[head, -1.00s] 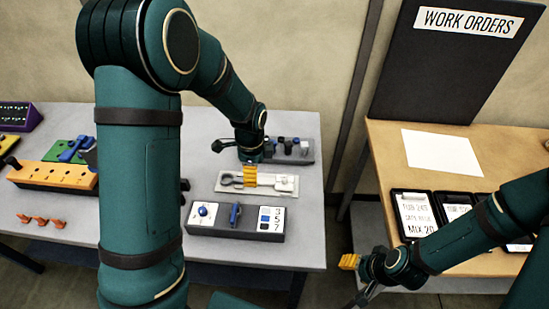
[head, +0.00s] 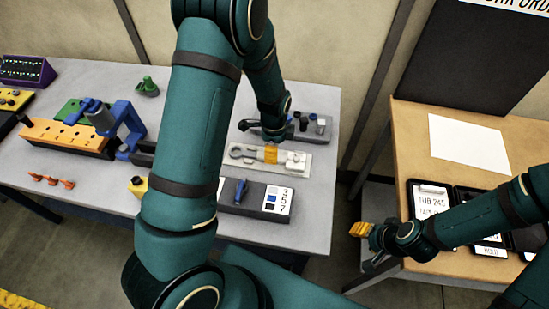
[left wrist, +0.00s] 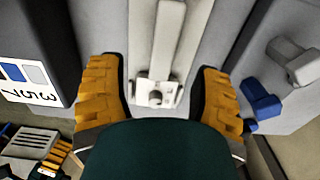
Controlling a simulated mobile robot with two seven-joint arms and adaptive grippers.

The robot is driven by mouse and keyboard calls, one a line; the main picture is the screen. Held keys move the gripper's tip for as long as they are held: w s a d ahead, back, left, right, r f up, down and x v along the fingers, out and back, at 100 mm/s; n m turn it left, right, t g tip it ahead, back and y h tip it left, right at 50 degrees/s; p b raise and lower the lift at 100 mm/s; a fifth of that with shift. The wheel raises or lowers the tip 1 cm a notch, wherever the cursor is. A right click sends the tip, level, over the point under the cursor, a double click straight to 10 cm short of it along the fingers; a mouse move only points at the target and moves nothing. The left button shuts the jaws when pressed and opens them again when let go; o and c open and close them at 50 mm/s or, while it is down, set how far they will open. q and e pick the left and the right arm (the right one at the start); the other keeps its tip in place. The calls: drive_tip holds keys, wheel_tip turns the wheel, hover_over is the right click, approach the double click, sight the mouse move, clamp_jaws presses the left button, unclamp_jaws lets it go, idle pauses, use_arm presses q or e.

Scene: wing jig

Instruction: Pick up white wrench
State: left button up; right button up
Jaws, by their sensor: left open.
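A white wrench (head: 250,154) lies on a light plate (head: 303,168) on the grey table. Its rounded end points left in the head view. My left gripper (head: 271,154) is right over it, pointing down with yellow fingers apart. In the left wrist view a pale bar (left wrist: 167,45), seemingly the wrench's handle, runs between the fingers of the left gripper (left wrist: 155,88). A white block with a round knob (left wrist: 155,97) shows near the palm. I cannot tell whether the fingers touch the wrench. My right gripper (head: 361,230) is far from it, beside the wooden table.
A dark box with a blue lever and number panel (head: 278,203) stands in front of the plate. A grey holder with several small parts (head: 312,127) stands behind it. A blue clamp (head: 127,125) and an orange block (head: 65,136) are at left. Tablets (head: 432,200) lie on the wooden table (head: 410,140).

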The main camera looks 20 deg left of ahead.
use_arm(q)
drive_tip(key=shift+w+f, duration=0.15)
drive_tip(key=shift+f, duration=1.2)
drive_tip(key=shift+w+f, duration=0.1)
drive_tip(key=shift+f, duration=1.2)
drive_tip(key=shift+d, duration=0.1)
clamp_jaws()
